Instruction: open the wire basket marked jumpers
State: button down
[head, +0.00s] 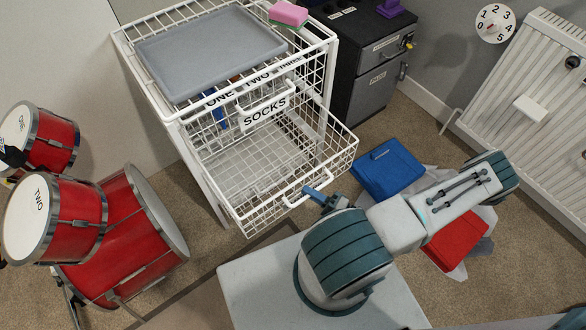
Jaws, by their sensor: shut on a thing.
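A white wire basket unit (181,128) stands in the middle. A lower wire basket (262,222) is pulled well out towards me and looks empty. Its front label does not show, so I cannot read whether it says jumpers. The basket above it carries a SOCKS label (265,112) and is in the frame.
A grey tray (211,50) and a pink sponge (288,13) lie on top of the unit. Red drums (120,240) stand at the left. Blue folded cloth (387,167) and red folded cloth (458,240) lie on the carpet at the right. A dark cabinet (372,97) and a radiator (530,90) stand behind.

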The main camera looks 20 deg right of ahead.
jog(key=s+d, duration=0.1)
jog(key=s, duration=0.5)
jog(key=shift+s+d, duration=0.4)
jog(key=c, duration=1.5)
grip_release()
jog(key=p+v, duration=0.1)
jog(key=v, duration=1.2)
jog(key=shift+s+d+f, duration=0.1)
jog(key=shift+s+d, duration=0.15)
jog(key=shift+s, duration=0.1)
